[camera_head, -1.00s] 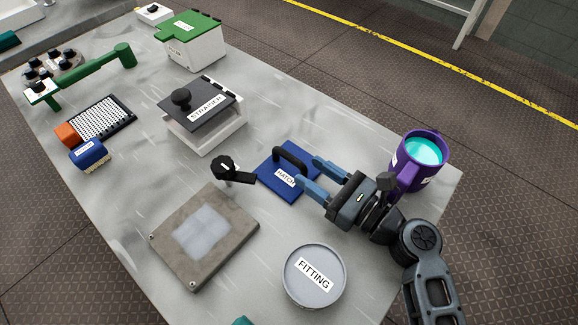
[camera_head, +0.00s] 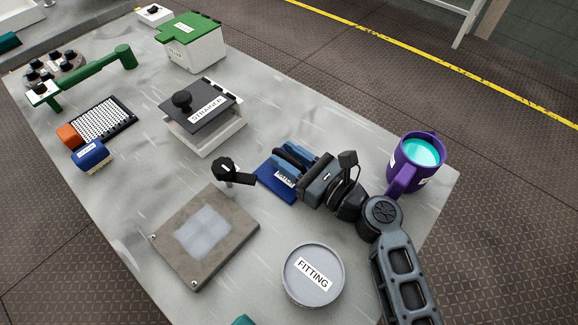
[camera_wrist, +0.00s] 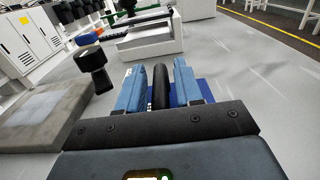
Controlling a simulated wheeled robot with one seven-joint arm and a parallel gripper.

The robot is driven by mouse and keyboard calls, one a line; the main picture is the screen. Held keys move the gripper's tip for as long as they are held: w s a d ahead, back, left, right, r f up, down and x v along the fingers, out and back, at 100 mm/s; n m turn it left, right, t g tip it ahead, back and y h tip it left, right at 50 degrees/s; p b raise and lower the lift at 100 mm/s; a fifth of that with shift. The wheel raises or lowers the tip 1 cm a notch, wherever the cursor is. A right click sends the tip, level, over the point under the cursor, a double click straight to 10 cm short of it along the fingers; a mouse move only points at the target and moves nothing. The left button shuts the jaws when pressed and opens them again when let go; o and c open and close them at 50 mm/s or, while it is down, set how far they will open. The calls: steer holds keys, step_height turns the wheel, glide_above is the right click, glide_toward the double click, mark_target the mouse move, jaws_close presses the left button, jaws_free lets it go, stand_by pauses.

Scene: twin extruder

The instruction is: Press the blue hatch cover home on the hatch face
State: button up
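The blue hatch cover (camera_head: 267,181) lies flat on the table, with a white label and a black bar handle on top. My gripper (camera_head: 290,163) is low over it, its two blue fingers on either side of the handle. In the wrist view the black handle (camera_wrist: 160,88) stands between the fingertips, with narrow gaps showing; the fingers do not look shut on it. The cover's blue edge (camera_wrist: 204,88) shows past the right finger. A grey-brown slab with a pale square patch (camera_head: 201,233), possibly the hatch face, lies to the left and nearer the camera.
A black-knobbed latch (camera_head: 226,167) stands between slab and cover. The round FITTING lid (camera_head: 313,275) is at the front. A purple mug (camera_head: 415,165) of teal liquid stands near the right edge. The STRAINER box (camera_head: 205,110) is behind. Bare table lies left of the slab.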

mark_target(289, 156)
jaws_close()
stand_by(0.3)
step_height(289, 156, up, 10)
steer(key=shift+r+p, duration=0.1)
steer(key=shift+p, duration=0.8)
